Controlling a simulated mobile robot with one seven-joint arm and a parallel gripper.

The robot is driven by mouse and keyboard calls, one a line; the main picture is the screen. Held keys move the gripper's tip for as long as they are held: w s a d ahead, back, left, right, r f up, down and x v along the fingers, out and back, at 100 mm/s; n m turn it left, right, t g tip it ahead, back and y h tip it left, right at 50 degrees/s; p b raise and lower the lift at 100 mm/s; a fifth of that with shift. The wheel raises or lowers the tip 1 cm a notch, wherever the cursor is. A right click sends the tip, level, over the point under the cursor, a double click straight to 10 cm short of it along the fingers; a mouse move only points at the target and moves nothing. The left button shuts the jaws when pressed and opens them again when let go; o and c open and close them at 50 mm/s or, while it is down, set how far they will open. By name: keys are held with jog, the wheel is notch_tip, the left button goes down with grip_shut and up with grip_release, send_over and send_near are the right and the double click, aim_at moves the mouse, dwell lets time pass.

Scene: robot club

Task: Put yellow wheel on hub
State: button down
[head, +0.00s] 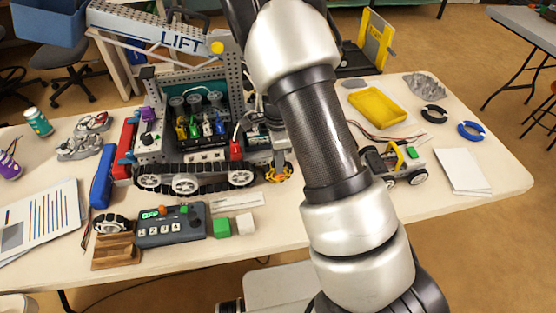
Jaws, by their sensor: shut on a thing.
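The yellow wheel (278,173) shows at the right end of the large tracked robot (190,145), low and close to the table, just left of my arm. I cannot tell whether it sits on a hub or is apart from one. The hub is not clear to see. My arm rises through the middle of the head view and runs out at the top. My gripper is not clearly in view, and my arm covers part of the area right of the yellow wheel.
The white table (500,203) holds a grey button box (171,227), a wooden block (116,252), green and white cubes, and a loose dark wheel (112,223). Right of my arm are a small wheeled car (398,165), a yellow tray (378,106) and papers (461,170).

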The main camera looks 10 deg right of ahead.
jog(key=shift+w+r, duration=0.2)
jog(key=shift+w, duration=0.8)
dwell(0.5)
jog(key=c, duration=1.6)
grip_release()
jog(key=shift+o, duration=0.3)
jog(key=shift+w+r+p, duration=0.25)
jog(key=shift+r+p, duration=0.55)
jog(key=shift+r, duration=0.05)
jog(key=shift+o, duration=0.4)
jog(key=shift+r+p, duration=0.6)
jog(key=shift+r, duration=0.25)
jog(key=r+p, duration=0.2)
jog(key=r, duration=0.1)
jog(key=shift+s+r+p, duration=0.1)
jog(key=shift+s+p, duration=0.2)
jog(key=shift+p, duration=0.1)
